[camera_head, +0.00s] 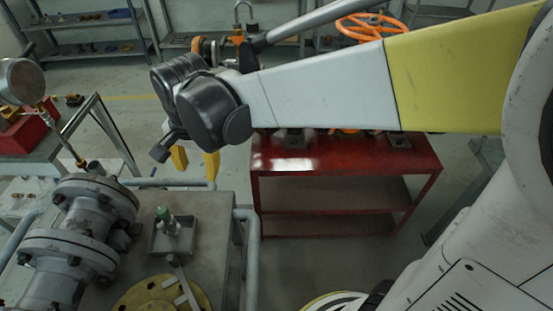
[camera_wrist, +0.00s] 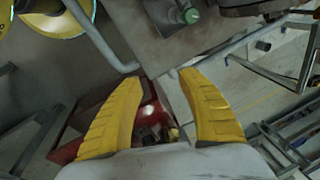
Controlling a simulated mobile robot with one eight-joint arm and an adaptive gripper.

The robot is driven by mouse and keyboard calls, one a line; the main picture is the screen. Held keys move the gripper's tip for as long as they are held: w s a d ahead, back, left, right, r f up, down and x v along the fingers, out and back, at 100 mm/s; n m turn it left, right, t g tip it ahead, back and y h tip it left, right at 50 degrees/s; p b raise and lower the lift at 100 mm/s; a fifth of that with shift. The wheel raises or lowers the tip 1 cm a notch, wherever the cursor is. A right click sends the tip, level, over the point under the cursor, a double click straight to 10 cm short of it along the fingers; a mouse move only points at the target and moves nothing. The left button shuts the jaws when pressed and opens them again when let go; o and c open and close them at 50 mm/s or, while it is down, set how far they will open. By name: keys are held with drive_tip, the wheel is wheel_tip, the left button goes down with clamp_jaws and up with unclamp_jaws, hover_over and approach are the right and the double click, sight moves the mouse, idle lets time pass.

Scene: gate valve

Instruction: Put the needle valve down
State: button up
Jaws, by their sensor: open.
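A small valve with a green cap (camera_head: 165,217), which looks like the needle valve, stands in a small grey tray (camera_head: 157,244) on the grey metal table. Its green cap also shows at the top of the wrist view (camera_wrist: 191,16). My gripper (camera_head: 195,162) is open, its yellow fingers apart and pointing down, above and beyond the tray, near the table's far right edge. In the wrist view, the space between the fingertips (camera_wrist: 160,79) is empty. The valve's lower body is too small to make out clearly.
A large flanged pipe (camera_head: 85,225) stands left of the tray. A yellow flange disc (camera_head: 135,295) and a grey tool (camera_head: 181,280) lie in front. A pipe rail (camera_head: 252,260) runs along the table's right side. A red cart (camera_head: 345,160) stands behind, beyond open floor.

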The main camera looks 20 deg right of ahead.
drive_tip(key=s+d+r+n+t, duration=0.1)
drive_tip(key=s+d+n+t, duration=0.1)
drive_tip(key=s+d, duration=0.3)
drive_tip(key=s+d+r+n+t+h, duration=0.1)
drive_tip(key=s+d+n, duration=0.4)
drive_tip(key=d, duration=0.7)
drive_tip(key=shift+s+d+r+n+t, duration=0.15)
drive_tip(key=shift+s+r+n+t, duration=0.25)
drive_tip(key=shift+s+t, duration=0.45)
